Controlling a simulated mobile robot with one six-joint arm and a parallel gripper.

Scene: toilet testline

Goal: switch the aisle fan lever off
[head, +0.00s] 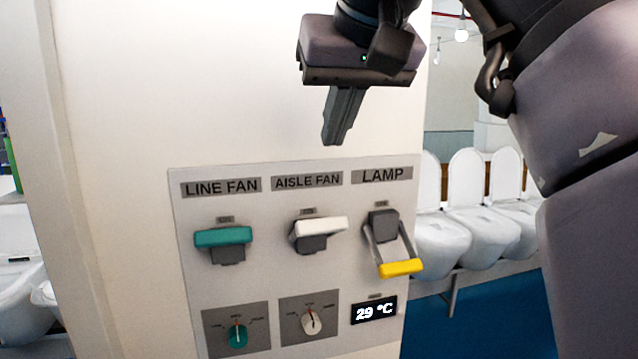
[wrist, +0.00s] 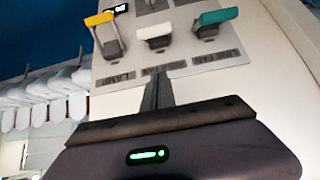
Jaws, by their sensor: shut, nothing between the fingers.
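The aisle fan lever has a white handle (head: 321,227) on a dark base, under the AISLE FAN label (head: 307,180) in the middle of the switch panel. Its handle sits at the upper end of its base, level with the teal one. It also shows upside down in the wrist view, as a white handle (wrist: 154,31). My gripper (head: 335,138) is shut and empty, fingers pointing down. In the head view it appears above the panel's top edge, over the AISLE FAN and LAMP labels. In the wrist view its fingertips (wrist: 158,78) point toward the white lever, apart from it.
The teal line fan lever (head: 223,237) is left of the white one, handle up. The yellow lamp lever (head: 401,268) is right, handle down. Two knobs (head: 237,337) (head: 312,321) and a 29 °C display (head: 374,311) sit below. White toilets (head: 470,215) stand behind, right.

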